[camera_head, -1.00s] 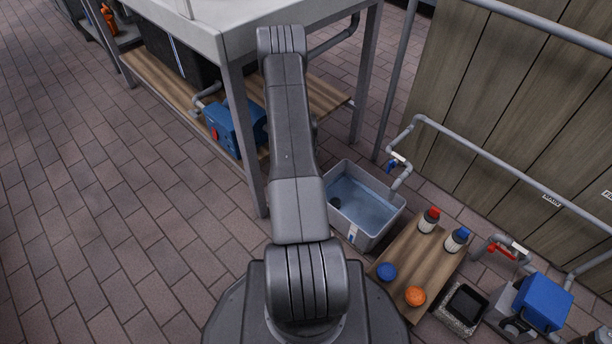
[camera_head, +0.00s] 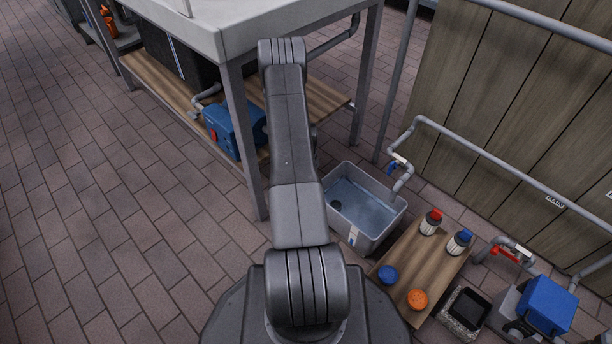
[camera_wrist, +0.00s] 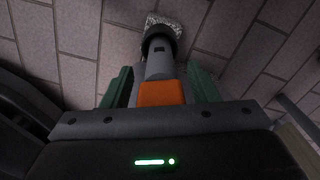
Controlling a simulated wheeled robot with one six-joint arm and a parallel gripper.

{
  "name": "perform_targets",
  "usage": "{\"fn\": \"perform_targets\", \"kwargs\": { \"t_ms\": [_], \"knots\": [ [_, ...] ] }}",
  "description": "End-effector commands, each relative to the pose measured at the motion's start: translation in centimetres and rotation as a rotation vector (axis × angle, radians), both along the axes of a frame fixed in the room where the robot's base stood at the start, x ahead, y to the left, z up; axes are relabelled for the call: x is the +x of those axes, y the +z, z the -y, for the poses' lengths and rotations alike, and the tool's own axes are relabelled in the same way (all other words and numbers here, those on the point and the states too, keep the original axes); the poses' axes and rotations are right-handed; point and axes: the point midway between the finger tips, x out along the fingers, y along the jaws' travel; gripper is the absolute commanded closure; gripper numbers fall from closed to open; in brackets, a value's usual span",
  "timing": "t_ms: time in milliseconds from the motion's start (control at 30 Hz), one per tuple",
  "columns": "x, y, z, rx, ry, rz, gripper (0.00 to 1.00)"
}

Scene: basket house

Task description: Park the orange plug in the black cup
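In the wrist view, the orange plug (camera_wrist: 160,93) sits between the two green fingers of my gripper (camera_wrist: 160,86), which look closed against its sides. A grey shaft runs from the orange part away from my gripper. Its far end meets a round black rim (camera_wrist: 160,35), which looks like the black cup, with a pale speckled block (camera_wrist: 166,20) behind it. I cannot tell whether the shaft end is inside the rim or only in line with it. In the head view, my arm hides my gripper, the plug and the cup.
In the head view, a steel-legged table (camera_head: 243,130) stands beyond my arm. A grey water basin (camera_head: 352,240), a wooden board (camera_head: 433,265) with bottles and caps, and a blue-topped valve unit (camera_head: 548,303) stand at right. Open brick floor (camera_head: 110,220) lies at left.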

Motion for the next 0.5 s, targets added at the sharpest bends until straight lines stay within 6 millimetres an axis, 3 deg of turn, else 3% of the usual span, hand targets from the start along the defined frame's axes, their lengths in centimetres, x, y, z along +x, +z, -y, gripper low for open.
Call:
{"fn": "perform_targets", "kwargs": {
  "t_ms": [267,500],
  "knots": [
    [0.0,0.9,0.0,0.0,0.0,0.0,0.46],
    [0.1,6.4,0.0,0.0,0.0,0.002,0.46]
  ]
}}
